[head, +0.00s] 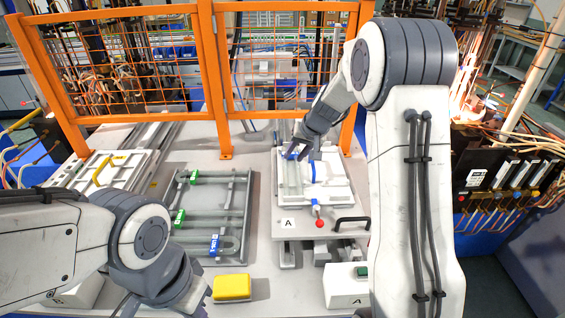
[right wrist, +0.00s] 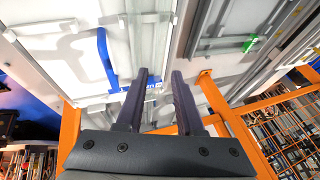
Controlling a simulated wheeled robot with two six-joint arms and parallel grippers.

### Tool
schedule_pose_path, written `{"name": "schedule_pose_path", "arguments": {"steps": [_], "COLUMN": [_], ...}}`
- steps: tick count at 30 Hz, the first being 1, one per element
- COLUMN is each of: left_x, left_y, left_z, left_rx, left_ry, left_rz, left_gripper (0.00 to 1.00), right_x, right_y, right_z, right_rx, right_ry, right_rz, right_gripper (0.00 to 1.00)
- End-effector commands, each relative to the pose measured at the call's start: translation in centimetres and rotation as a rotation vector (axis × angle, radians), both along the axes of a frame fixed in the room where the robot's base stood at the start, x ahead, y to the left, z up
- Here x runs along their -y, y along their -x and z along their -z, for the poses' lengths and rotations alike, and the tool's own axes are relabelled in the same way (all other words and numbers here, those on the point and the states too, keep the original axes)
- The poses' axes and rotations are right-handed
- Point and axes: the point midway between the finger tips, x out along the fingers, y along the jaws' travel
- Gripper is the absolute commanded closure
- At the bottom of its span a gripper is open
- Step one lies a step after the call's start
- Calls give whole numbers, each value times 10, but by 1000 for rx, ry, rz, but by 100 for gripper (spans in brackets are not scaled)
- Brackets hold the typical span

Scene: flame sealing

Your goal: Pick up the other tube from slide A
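Slide A (head: 340,192) is the white plate at centre right, with an "A" label (head: 288,223) at its front. A clear glass tube (head: 294,178) with a blue label at its far end lies along it. My right gripper (head: 300,155) is over that far end. In the right wrist view its fingers (right wrist: 160,76) are apart, with the tube (right wrist: 150,45) and its blue label between or just beyond the tips; contact cannot be told. My left gripper (head: 190,295) is low at the bottom left, its fingertips unclear.
A grey rack (head: 248,205) with green clips and a blue-labelled tube (head: 215,245) stands left of slide A. A yellow block (head: 231,288) lies in front. An orange mesh fence (head: 222,100) closes the back. A black handle and a red knob (head: 319,223) are at the slide's front.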

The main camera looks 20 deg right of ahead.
Motion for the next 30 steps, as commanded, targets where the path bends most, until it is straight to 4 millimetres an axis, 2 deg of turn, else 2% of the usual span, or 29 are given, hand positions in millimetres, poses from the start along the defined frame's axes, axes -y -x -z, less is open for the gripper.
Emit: {"name": "schedule_pose_path", "arguments": {"steps": [3,10,14,18,27,29,30], "left_x": [0,0,0,0,0,0,0], "left_y": [0,0,0,0,0,0,0], "left_z": [-5,-14,-25,-27,-27,-27,-27], "left_rx": [0,0,0,0,0,0,0], "left_ry": [0,0,0,0,0,0,0], "left_rz": [1,2,4,5,5,5,5], "left_gripper": [100,100,100,100,100,100,100], "right_x": [-3,-6,-9,-12,-13,-13,-13], "right_y": [-7,-14,-22,-30,-33,-33,-33], "right_z": [13,27,44,60,65,65,65], "right_rx": [-2,-3,-5,-2,1,1,1], "right_ry": [-1,-2,-1,0,0,0,0], "right_rz": [-1,-1,-2,-4,-2,-2,-2], "right_gripper": [64,64,64,64,64,83,98]}}
